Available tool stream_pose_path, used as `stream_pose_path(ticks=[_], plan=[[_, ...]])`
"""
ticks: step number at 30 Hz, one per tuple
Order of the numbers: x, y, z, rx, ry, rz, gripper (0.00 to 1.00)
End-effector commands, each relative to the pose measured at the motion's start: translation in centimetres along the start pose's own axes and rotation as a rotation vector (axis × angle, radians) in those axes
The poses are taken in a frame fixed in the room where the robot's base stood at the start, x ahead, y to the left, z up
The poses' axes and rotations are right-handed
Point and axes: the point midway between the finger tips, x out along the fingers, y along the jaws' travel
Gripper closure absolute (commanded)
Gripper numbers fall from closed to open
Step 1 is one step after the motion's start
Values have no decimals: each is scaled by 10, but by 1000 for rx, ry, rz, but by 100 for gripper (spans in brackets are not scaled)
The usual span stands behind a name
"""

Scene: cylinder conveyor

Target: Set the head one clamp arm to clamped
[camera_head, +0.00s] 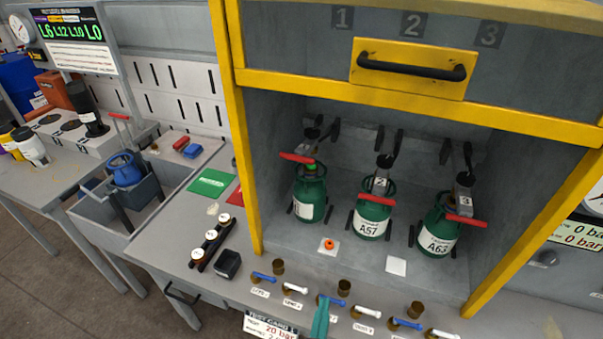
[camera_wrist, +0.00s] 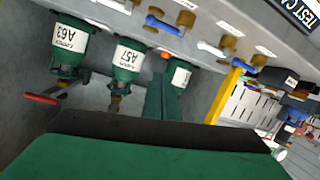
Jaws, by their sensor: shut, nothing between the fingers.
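The head one clamp arm is a red-handled lever (camera_head: 297,158) over the left green cylinder (camera_head: 309,196) in the yellow-framed bay. Its handle sits higher against its cylinder than the red handles of head two (camera_head: 376,199) and head three (camera_head: 466,220), which hang lower in front of theirs. My gripper, with teal fingers (camera_head: 320,318), is at the bay's front edge, below and apart from the lever. In the wrist view its fingers (camera_wrist: 161,98) are together and empty, with part of the left cylinder (camera_wrist: 180,74) just beyond them. The head one lever is not clear in that view.
Cylinders A57 (camera_head: 371,218) and A63 (camera_head: 438,232) stand to the right. A row of blue and white valve handles (camera_head: 335,301) runs along the front.

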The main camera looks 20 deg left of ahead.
Motion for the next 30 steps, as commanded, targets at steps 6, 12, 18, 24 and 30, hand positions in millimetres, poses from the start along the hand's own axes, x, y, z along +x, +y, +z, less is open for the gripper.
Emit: stream_pose_path(ticks=[6,12,18,24,30], plan=[[47,-5,-64,-27,14,26,100],[74,-9,-127,-27,15,57,100],[87,-14,-193,2,12,90,100],[86,-19,-260,57,3,115,100],[70,-24,-324,137,-12,126,100]])
